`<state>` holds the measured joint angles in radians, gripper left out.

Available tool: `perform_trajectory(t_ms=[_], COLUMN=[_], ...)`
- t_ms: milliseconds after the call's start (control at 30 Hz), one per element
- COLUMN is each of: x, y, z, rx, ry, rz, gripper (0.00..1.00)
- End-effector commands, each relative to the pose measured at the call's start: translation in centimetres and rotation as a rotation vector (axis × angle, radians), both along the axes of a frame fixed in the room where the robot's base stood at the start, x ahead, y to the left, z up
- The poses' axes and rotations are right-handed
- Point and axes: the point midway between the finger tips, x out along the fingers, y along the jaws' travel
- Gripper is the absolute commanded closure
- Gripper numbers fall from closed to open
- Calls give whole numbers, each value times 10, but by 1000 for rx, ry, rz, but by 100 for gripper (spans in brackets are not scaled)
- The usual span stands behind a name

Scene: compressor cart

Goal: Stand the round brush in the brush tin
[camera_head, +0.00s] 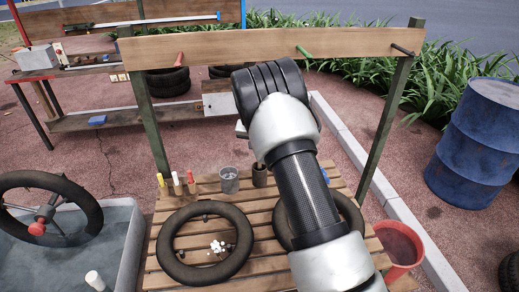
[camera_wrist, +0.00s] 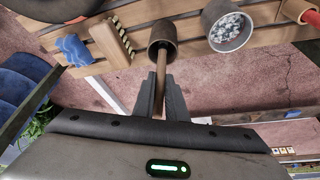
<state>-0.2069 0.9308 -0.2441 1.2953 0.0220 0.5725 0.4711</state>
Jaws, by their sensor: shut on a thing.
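My gripper (camera_wrist: 162,96) is shut on the wooden handle of the round brush (camera_wrist: 161,66) in the wrist view. The handle runs from between my fingers into the dark mouth of a brown tin (camera_wrist: 162,29). The brush's head is hidden, and I cannot tell whether it touches the bottom. The brown tin, which looks like the brush tin, stands on the slatted bench and also shows in the head view (camera_head: 260,180). My fingers are just above its rim, apart from it. In the head view my arm hides the fingers.
A grey tin (camera_wrist: 231,30) with metallic bits stands beside the brown tin. A wooden brush (camera_wrist: 110,40) and a blue cloth (camera_wrist: 72,49) lie on the other side. Tyres (camera_head: 163,245) lie on the slatted bench (camera_head: 255,275). A wooden beam (camera_head: 200,45) crosses above.

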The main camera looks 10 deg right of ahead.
Motion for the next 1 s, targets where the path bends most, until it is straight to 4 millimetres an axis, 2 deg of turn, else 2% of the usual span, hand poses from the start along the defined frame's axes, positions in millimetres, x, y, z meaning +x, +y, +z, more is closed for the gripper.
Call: perform_trajectory(t_ms=[133, 167, 200, 267, 300, 667, 867, 1000], x=[0, 0, 0, 0, 0, -2, -14, -27], y=[0, 0, 0, 0, 0, 1, 7, 12], z=[0, 0, 0, 0, 0, 7, 40, 72], rx=[0, 0, 0, 0, 0, 0, 1, 1], ry=[0, 0, 0, 0, 0, -1, -4, -5], rz=[0, 0, 0, 0, 0, 0, 2, 2], gripper=[100, 85, 78, 68, 66, 66, 66, 66])
